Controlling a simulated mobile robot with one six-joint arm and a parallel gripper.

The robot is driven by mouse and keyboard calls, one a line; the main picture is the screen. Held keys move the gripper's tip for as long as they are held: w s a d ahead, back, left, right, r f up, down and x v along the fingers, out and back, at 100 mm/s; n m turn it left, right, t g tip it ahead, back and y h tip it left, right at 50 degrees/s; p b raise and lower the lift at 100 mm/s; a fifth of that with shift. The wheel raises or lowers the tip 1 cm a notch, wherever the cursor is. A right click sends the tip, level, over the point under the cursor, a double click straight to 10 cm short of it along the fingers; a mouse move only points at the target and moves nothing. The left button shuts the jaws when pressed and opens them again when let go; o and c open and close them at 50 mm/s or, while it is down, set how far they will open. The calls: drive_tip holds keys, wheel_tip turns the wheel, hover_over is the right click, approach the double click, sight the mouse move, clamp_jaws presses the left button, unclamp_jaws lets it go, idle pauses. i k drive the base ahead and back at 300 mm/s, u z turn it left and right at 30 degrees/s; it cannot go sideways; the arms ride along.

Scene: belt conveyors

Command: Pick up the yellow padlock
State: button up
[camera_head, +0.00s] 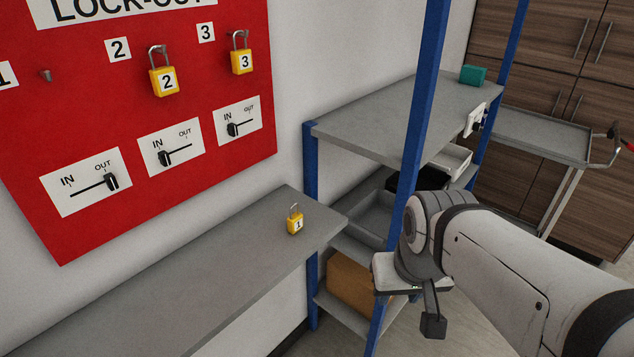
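A yellow padlock marked 1 (295,225) stands upright on the grey shelf (190,275) below the red board, near the shelf's right end. Two more yellow padlocks hang on the board, one marked 2 (164,82) and one marked 3 (241,62). My arm comes in from the lower right. Its end (433,325) is to the right of the padlock on the shelf and apart from it. Only a dark part of the gripper shows, so I cannot tell the state of its fingers.
The red lock-out board (60,130) has an empty peg (46,75) under number 1 and several switches. A blue-posted rack (423,90) with grey shelves stands right of the padlock, holding a cardboard box (350,283) and a teal box (473,75). A cart (540,137) stands behind.

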sight(295, 221)
drive_tip(key=z, duration=1.4)
drive_tip(key=k, duration=1.6)
drive_tip(key=u, duration=1.05)
drive_tip(key=i, duration=1.5)
drive_tip(key=u, duration=0.05)
